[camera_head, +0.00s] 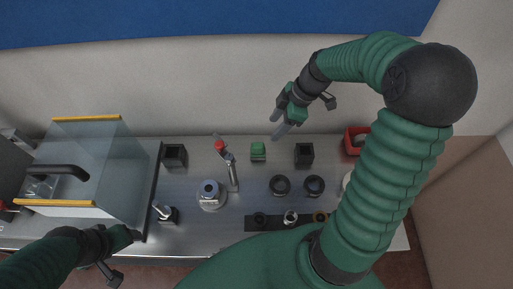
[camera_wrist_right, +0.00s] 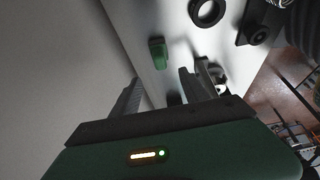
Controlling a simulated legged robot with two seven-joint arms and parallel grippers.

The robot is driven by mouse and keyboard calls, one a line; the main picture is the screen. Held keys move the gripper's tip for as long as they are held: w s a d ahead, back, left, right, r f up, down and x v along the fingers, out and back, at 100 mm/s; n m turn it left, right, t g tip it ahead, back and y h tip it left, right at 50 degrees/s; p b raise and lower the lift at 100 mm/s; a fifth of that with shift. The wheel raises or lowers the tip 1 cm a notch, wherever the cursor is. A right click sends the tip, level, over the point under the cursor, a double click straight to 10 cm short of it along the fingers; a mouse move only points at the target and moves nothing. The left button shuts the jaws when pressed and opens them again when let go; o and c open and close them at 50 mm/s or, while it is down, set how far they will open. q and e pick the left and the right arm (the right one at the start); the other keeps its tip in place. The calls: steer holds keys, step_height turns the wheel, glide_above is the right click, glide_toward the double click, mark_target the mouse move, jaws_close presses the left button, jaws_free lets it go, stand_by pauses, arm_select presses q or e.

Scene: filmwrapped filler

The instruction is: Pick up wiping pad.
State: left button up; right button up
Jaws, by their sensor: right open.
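The wiping pad looks to be the small green block (camera_head: 258,151) lying on the steel worktop, near its back edge at the middle. It also shows in the right wrist view (camera_wrist_right: 158,54), ahead of the fingers. My right gripper (camera_head: 278,124) is open and empty, above and behind the pad near the back wall, apart from it. Its two fingers frame a gap in the right wrist view (camera_wrist_right: 158,92). My left gripper (camera_head: 112,264) is at the lower left, far from the pad; its fingers are too unclear to read.
A dark square holder (camera_head: 304,154) stands right of the pad. A red-tipped metal device (camera_head: 229,165) stands left of it. Two black round parts (camera_head: 280,185) sit in front. A red bin (camera_head: 355,141) is at the back right. A clear-walled case (camera_head: 95,165) fills the left.

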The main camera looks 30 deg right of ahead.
mark_target(261, 146)
steer(key=x, duration=0.3)
steer(key=w+x, duration=0.1)
steer(key=x, duration=0.5)
steer(key=shift+w+d, duration=0.15)
steer(key=shift+w, duration=0.15)
steer(key=shift+s+f, duration=0.15)
steer(key=shift+s, duration=0.05)
steer(key=shift+s+a+f+p, duration=0.25)
steer(key=shift+a+f, duration=0.1)
steer(key=shift+f, duration=0.25)
steer(key=shift+s+a+f+p, duration=0.15)
steer(key=shift+s+a+f, duration=0.2)
steer(key=shift+f, duration=0.2)
steer(key=shift+w+a+f, duration=0.15)
steer(key=shift+w+f, duration=0.15)
steer(key=shift+f, duration=0.25)
steer(key=shift+w+a+f, duration=0.2)
steer(key=shift+w+f, duration=0.1)
steer(key=shift+f, duration=0.25)
steer(key=shift+w+f, duration=0.1)
steer(key=shift+w, duration=0.1)
steer(key=shift+s, duration=0.3)
steer(key=c, duration=0.6)
arm_select(q)
steer(key=shift+w+r, duration=0.1)
steer(key=shift+w, duration=0.45)
arm_select(e)
steer(key=shift+w, duration=0.15)
jaws_close()
